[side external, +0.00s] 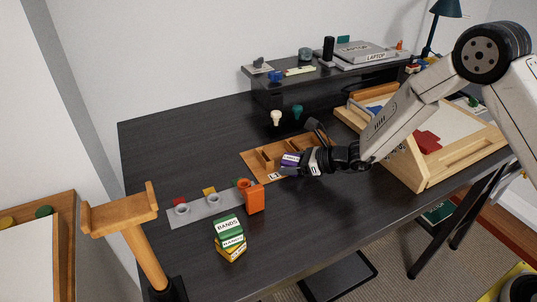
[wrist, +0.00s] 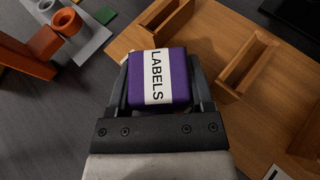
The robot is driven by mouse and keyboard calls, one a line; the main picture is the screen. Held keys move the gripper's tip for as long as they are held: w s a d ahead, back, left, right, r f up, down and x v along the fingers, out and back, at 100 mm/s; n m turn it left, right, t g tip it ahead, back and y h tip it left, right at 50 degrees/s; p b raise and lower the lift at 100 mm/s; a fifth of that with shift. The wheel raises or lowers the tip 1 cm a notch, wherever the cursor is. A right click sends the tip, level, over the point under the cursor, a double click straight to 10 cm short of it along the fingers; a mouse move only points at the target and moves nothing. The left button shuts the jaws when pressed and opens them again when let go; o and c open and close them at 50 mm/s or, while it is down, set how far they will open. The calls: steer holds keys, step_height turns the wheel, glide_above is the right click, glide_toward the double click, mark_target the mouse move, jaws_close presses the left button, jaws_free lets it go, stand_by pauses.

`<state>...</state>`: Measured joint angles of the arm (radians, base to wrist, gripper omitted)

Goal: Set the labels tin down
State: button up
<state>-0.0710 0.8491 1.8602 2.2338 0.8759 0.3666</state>
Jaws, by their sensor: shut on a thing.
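The labels tin (wrist: 160,75) is a purple box with a white band reading LABELS. In the wrist view it sits between the two fingers of my gripper (wrist: 158,88), which is shut on it. In the side external view the labels tin (side external: 290,159) shows small and partly hidden at the end of my gripper (side external: 292,165). It is over or at the right-middle part of a wooden tray (side external: 253,165) with compartments. I cannot tell whether the tin touches the tray.
A stack of tins marked BANDS (side external: 229,228) and an orange holder (side external: 254,198) stand in front-left. A grey strip (side external: 205,208) with cups lies left. A wooden slanted box (side external: 430,175) stands right, and a black riser (side external: 325,92) behind. The left-back desk is clear.

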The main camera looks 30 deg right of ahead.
steer(key=shift+f, duration=0.1)
steer(key=o, duration=1)
steer(key=v, duration=1.2)
